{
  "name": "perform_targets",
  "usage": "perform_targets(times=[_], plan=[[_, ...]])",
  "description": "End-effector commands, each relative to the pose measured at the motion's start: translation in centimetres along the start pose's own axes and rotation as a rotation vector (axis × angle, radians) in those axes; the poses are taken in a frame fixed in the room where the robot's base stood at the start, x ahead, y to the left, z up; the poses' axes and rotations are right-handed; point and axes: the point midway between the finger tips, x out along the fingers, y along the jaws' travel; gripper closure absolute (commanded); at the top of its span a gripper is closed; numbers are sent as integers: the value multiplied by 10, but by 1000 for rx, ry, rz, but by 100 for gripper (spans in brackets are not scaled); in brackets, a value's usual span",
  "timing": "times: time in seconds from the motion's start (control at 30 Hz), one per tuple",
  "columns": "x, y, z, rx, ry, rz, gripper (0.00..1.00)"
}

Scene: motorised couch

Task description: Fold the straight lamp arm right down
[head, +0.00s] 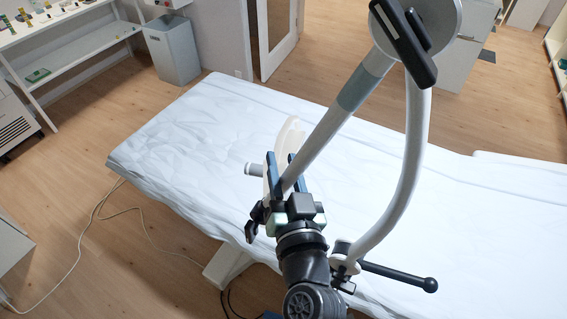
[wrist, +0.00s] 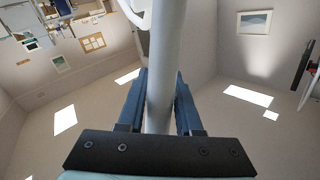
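The straight lamp arm (head: 335,128) is a white tube with a grey-green band. It slopes down to the left from a round joint (head: 440,20) with a black handle (head: 404,40). A curved white tube (head: 411,155) also runs down from that joint. My gripper (head: 283,170) is at the low end of the straight arm, with one blue finger on each side. In the wrist view the tube (wrist: 161,85) fills the gap between the fingers, so the gripper looks shut on it. A pale curved piece (head: 291,134) shows behind the fingers, partly hidden.
The white-covered couch (head: 190,130) lies under the lamp. A clamp with a black lever (head: 400,275) sits at the curved tube's foot, right of my wrist. A cable lies on the floor at left. A shelf (head: 60,45) and bin (head: 172,50) stand behind.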

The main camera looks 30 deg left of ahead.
Motion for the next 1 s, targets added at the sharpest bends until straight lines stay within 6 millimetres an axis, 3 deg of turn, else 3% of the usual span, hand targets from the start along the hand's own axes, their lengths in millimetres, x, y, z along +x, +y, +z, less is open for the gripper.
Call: perform_targets(times=[0.03,0.17,1.0], plan=[[0,0,0,0,0,0,77],[0,0,0,0,0,0,100],[0,0,0,0,0,1,100]])
